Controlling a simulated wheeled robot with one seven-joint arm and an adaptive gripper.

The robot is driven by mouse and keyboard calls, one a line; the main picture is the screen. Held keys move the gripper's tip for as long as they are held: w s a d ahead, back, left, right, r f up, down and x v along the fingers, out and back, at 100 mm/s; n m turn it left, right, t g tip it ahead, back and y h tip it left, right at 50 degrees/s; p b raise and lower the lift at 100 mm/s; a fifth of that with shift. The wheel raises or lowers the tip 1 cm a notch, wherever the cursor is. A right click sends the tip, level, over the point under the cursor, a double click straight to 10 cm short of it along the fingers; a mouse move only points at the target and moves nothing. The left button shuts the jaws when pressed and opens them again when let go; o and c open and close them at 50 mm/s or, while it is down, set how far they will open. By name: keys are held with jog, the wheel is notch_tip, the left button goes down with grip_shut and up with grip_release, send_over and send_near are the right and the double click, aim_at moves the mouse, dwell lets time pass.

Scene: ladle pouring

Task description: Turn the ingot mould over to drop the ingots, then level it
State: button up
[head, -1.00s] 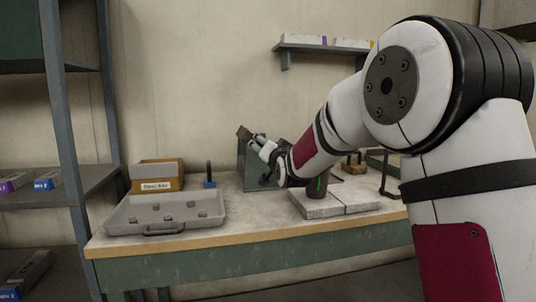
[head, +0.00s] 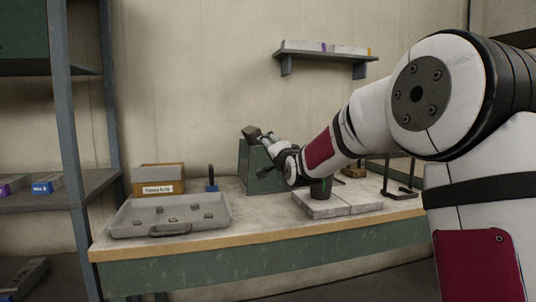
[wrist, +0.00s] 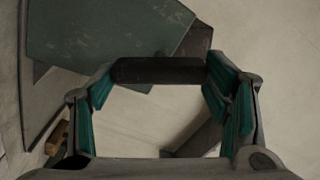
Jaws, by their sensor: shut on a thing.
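My gripper (head: 270,141) is above the green box (head: 258,178) at the back of the bench. In the wrist view its teal-padded fingers are on either side of a dark bar (wrist: 160,71), and it is shut on it. A dark grey block (head: 251,132), which looks like the ingot mould, is tilted at the gripper's far end, above the box's top edge. Its cavities are hidden, so I cannot tell whether it holds ingots.
Pale slabs (head: 340,205) with a dark cup (head: 321,191) lie right of the green box. A metal stand (head: 398,190) is farther right. A shelf (head: 325,52) hangs above.

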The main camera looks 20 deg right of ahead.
jog(key=shift+d+f+m+b, duration=0.1)
jog(key=shift+f+m+b, duration=0.1)
jog(key=shift+m, duration=2.85)
jog(key=shift+f+m+b, duration=0.1)
jog(key=shift+m+b, duration=0.1)
jog(key=shift+m, duration=3.35)
jog(key=o, duration=1.7)
jog(key=shift+s, duration=0.1)
jog(key=s, duration=1.1)
jog(key=shift+s, duration=0.35)
